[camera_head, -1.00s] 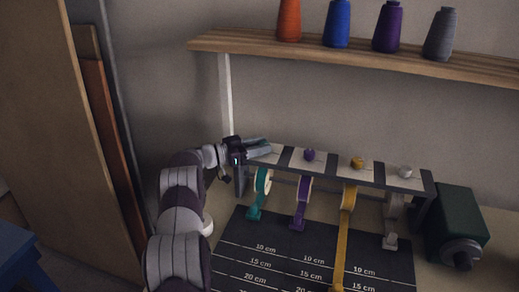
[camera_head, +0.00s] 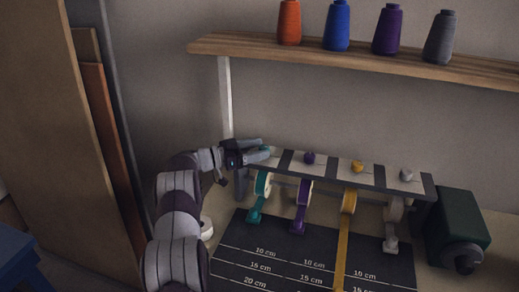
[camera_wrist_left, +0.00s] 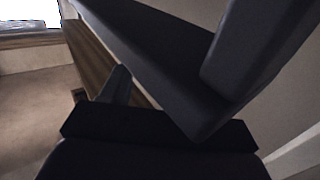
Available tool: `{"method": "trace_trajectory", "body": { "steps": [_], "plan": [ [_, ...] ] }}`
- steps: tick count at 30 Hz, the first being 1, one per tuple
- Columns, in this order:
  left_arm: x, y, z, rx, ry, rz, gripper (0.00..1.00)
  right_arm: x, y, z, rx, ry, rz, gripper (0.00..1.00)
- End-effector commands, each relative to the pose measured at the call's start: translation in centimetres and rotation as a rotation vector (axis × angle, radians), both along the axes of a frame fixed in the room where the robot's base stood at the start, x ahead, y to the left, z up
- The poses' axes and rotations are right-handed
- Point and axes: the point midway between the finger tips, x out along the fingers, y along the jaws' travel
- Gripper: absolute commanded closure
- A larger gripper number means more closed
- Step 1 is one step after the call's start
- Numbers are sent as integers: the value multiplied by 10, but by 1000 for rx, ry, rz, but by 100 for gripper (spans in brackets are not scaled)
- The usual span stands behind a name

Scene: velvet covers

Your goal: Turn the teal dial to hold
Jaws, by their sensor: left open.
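The teal dial (camera_head: 266,149) sits at the left end of the panel (camera_head: 330,175) on top of the ribbon rack. It is mostly hidden by my left gripper (camera_head: 262,149), whose fingers reach over it from the left. The gripper is open, with its fingers at the dial; I cannot tell whether they touch it. The dial's pointer and marks are too small to read. My right gripper is not in view.
Purple (camera_head: 309,158), yellow (camera_head: 357,166) and grey (camera_head: 406,174) dials follow to the right. Ribbons hang below over a dark measuring mat (camera_head: 235,256). A green box (camera_head: 456,222) stands at right. A wooden shelf (camera_head: 350,55) with several thread cones is above. A white roll (camera_head: 206,228) lies beside my arm.

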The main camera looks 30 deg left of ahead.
Motion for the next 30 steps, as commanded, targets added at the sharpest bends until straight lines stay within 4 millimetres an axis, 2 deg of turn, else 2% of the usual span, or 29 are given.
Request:
{"method": "trace_trajectory", "body": {
  "steps": [9, 13, 18, 30],
  "plan": [
    [-64, 54, -2, 1, -1, 4, 39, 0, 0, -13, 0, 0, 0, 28],
    [-81, 68, -1, 0, -1, 2, 39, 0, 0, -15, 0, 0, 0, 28],
    [-89, 74, 0, 1, -1, 0, 39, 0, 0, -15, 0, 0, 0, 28],
    [-89, 74, 0, 1, -1, 0, 39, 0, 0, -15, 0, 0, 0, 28]
  ]
}}
